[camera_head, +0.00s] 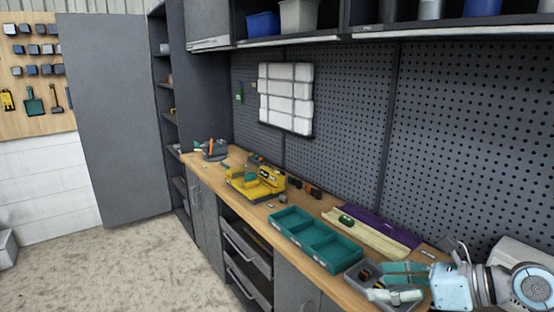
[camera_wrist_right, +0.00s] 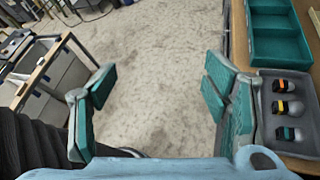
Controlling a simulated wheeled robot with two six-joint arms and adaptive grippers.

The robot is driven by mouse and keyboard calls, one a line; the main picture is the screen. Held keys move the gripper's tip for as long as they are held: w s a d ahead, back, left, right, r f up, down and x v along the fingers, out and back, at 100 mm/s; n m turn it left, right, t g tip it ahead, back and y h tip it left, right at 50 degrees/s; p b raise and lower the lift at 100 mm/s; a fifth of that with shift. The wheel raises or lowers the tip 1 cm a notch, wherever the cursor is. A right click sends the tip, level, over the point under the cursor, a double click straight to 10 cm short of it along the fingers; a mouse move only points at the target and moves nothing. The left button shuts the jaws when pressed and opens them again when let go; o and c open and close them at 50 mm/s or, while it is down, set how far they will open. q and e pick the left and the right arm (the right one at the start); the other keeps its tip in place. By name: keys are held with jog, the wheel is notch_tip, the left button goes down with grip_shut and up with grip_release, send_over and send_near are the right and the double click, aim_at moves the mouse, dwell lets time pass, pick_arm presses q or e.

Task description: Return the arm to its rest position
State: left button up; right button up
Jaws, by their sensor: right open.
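My right gripper (camera_head: 394,282) is at the bottom right of the head view, over the near end of the workbench. Its teal fingers are spread apart. In the right wrist view the open gripper (camera_wrist_right: 160,86) has nothing between its fingers, only pale floor below. My right arm comes in from the right edge of the head view. My left gripper and left arm do not show in the head view.
A grey tray (camera_wrist_right: 291,138) with several small items lies right beside the right finger. Shelves hang above the bench. The floor (camera_head: 120,264) is clear.

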notch_tip(320, 180, up, 9)
jog(key=a+m+t+y, duration=0.3)
jog(key=m+t+y, duration=0.1)
jog(key=m+t, duration=0.8)
jog(key=s+d+f+m+g+h, duration=0.2)
jog(key=d+f+m+h, duration=0.5)
jog(key=f+m+h, duration=0.45)
jog(key=s+d+f+m+g+h, duration=0.25)
jog(key=d+f+m+h, duration=0.5)
jog(key=m, duration=0.75)
jog(key=s+a+f+m+g+y, duration=0.2)
jog(key=s+a+f+g, duration=0.25)
jog(key=s+f, duration=0.5)
jog(key=s+a+f+m+g+y, duration=0.1)
jog(key=s+a+f+m+g, duration=0.25)
jog(key=s+f+g, duration=0.45)
jog(key=s+d+f+b, duration=0.1)
jog(key=s+f+b, duration=0.2)
jog(key=f, duration=1.2)
jog(key=s+f+b, duration=0.3)
jog(key=s+f, duration=0.1)
jog(key=f, duration=1.1)
jog(key=s+f+g+b, duration=0.1)
jog(key=s+f+b, duration=0.3)
jog(key=s+f, duration=0.8)
jog(key=shift+s+d+f+y, duration=0.25)
jog(key=shift+f+y, duration=0.05)
jog(key=shift+f, duration=0.6)
